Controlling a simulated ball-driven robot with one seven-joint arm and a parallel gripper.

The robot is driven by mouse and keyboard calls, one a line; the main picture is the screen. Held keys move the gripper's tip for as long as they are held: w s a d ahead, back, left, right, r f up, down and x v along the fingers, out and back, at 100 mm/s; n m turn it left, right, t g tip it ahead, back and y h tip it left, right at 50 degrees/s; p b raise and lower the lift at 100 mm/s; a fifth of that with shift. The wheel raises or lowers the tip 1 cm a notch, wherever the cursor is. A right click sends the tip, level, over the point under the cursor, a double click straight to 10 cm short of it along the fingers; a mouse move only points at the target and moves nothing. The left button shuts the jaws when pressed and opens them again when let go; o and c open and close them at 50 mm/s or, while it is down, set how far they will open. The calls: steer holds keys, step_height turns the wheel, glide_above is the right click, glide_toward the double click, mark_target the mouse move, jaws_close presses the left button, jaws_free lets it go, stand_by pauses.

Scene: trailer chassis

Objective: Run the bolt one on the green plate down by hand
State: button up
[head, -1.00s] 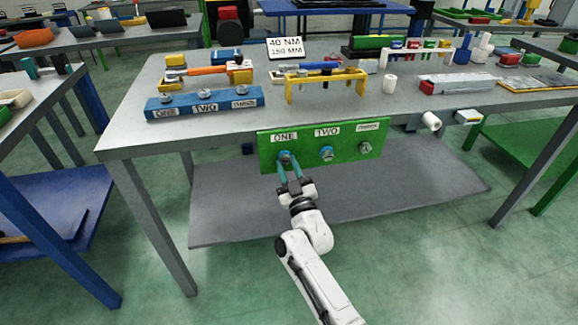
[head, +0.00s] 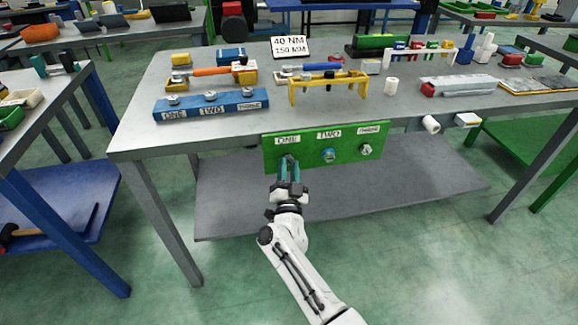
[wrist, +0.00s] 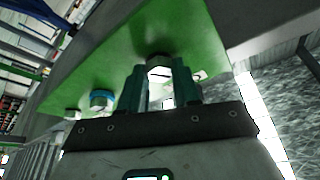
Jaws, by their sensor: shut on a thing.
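The green plate (head: 349,154) hangs upright at the bench's front edge, with bolts under the labels ONE, TWO and a third label. My gripper (head: 289,163) is at the ONE position, its teal fingers pointing at the plate. In the wrist view my gripper (wrist: 162,82) is shut on bolt one (wrist: 159,74), whose pale hex head shows between the fingers. In the head view the fingers hide most of bolt one. Bolt two (head: 328,155) has a blue ring around it, and the third bolt (head: 366,150) is plain metal.
The grey bench top (head: 330,115) is above the plate, with a blue block (head: 211,105) labelled ONE, TWO, THREE and a yellow rack (head: 327,88) on it. A sign (head: 291,47) reads 40 NM, 150 MM. A grey lower shelf (head: 400,190) lies behind and below the plate.

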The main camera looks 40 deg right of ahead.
steer(key=shift+m, duration=0.4)
steer(key=o, duration=1.1)
steer(key=shift+c, duration=0.2)
steer(key=p+v, duration=0.1)
steer(key=v, duration=1)
steer(key=shift+r, duration=0.1)
